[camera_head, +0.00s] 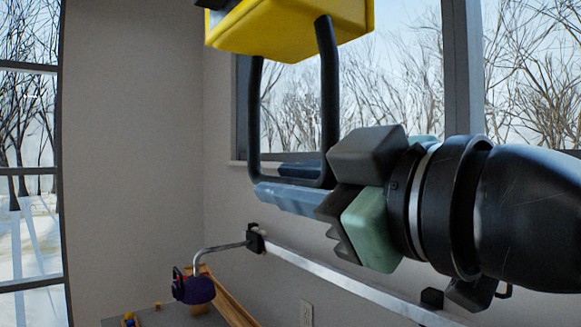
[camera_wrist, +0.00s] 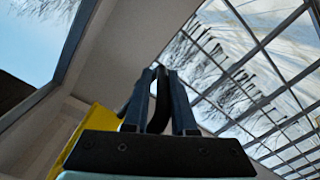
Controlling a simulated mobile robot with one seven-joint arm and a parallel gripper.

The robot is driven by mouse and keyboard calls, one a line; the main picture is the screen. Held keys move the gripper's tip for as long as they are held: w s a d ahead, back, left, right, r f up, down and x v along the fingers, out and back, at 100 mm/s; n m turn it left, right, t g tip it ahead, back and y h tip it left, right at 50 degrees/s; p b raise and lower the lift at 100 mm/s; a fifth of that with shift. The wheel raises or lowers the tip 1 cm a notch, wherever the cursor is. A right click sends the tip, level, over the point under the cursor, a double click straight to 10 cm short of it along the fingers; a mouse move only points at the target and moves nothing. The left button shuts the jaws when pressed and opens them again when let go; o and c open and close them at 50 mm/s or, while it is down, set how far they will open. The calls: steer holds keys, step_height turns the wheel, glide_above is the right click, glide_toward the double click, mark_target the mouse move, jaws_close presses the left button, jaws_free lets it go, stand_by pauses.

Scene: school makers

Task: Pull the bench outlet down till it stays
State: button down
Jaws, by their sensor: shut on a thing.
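The bench outlet is a yellow box (camera_head: 290,28) at the top of the head view, cut off by the upper edge. A black U-shaped handle (camera_head: 329,95) hangs below it. My gripper (camera_head: 292,190) comes in from the right and is shut on the bottom bar of the handle, its blue-grey fingers above and below the bar. In the wrist view the two fingers (camera_wrist: 160,105) close around the dark handle (camera_wrist: 158,100), and part of the yellow box (camera_wrist: 78,138) shows at the left. What is above the box is out of view.
A metal rail (camera_head: 340,280) runs along the wall below my gripper. A purple object (camera_head: 193,289) hangs on a bent metal arm at the lower left. A bench top (camera_head: 165,317) with small items is below. Windows and a bare wall stand behind.

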step_height(320, 180, down, 40)
steer(key=b, duration=3)
steer(key=shift+a, duration=0.2)
steer(key=shift+s, duration=0.1)
steer(key=c, duration=0.8)
jaws_free()
steer(key=shift+a, duration=0.15)
steer(key=shift+c, duration=0.2)
steer(key=shift+d, duration=0.2)
steer(key=v, duration=1.2)
steer(key=shift+s+d, duration=0.2)
steer(key=shift+s, duration=0.15)
